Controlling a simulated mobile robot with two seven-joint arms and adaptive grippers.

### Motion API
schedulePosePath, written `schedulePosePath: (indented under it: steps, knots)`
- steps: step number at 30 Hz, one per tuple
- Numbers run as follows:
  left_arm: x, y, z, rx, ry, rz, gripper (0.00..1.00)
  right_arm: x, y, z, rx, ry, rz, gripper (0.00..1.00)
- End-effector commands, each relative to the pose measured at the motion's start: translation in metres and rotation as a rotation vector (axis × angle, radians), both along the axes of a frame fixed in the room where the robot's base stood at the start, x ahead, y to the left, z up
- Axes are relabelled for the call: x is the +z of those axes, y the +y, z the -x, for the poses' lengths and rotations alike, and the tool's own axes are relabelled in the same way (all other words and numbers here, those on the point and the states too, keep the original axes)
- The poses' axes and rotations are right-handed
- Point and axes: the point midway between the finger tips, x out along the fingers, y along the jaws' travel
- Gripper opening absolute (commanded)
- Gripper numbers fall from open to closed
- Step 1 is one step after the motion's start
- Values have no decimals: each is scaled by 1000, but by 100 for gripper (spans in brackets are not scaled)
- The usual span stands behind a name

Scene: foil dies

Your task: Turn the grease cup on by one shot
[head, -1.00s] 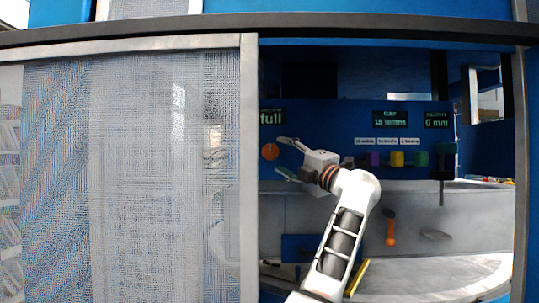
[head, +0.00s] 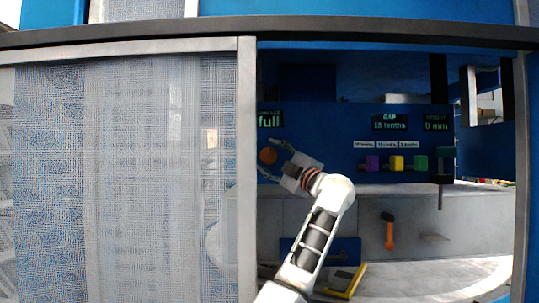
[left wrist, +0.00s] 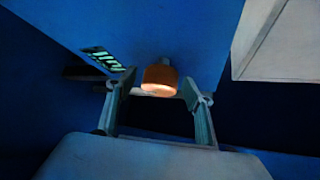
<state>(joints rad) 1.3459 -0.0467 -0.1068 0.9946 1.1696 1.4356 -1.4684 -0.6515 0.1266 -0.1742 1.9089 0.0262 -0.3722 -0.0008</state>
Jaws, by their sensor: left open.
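The grease cup is an orange round knob (head: 268,156) on the blue back wall, below the display reading "full" (head: 270,120). In the left wrist view the orange cup (left wrist: 159,80) sits on a short grey stem, between and beyond my two fingers. My left gripper (head: 270,159) is open in the head view, its fingertips above and below the cup. In the left wrist view my left gripper (left wrist: 166,98) shows a gap on both sides of the cup. Whether a finger touches it cannot be told. My right gripper is not in view.
A mesh sliding door (head: 150,170) covers the left side, its frame edge close to the cup. Purple (head: 372,163), yellow (head: 397,163) and green (head: 421,164) blocks sit right on the back wall. An orange-handled tool (head: 389,232) hangs below them.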

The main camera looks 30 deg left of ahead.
Motion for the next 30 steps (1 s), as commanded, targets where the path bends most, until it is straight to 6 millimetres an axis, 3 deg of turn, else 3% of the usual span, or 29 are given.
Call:
schedulePosePath:
  steps: [10, 15, 23, 30]
  knots:
    - [1, 4, -2, -1, 0, 0, 52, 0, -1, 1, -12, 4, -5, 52]
    - [1, 4, -2, -1, 1, 1, 13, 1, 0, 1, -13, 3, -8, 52]
    - [-1, 5, -2, -2, 21, -33, 13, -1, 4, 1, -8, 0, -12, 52]
    - [-2, 5, -1, -1, 125, -198, 14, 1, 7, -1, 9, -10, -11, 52]
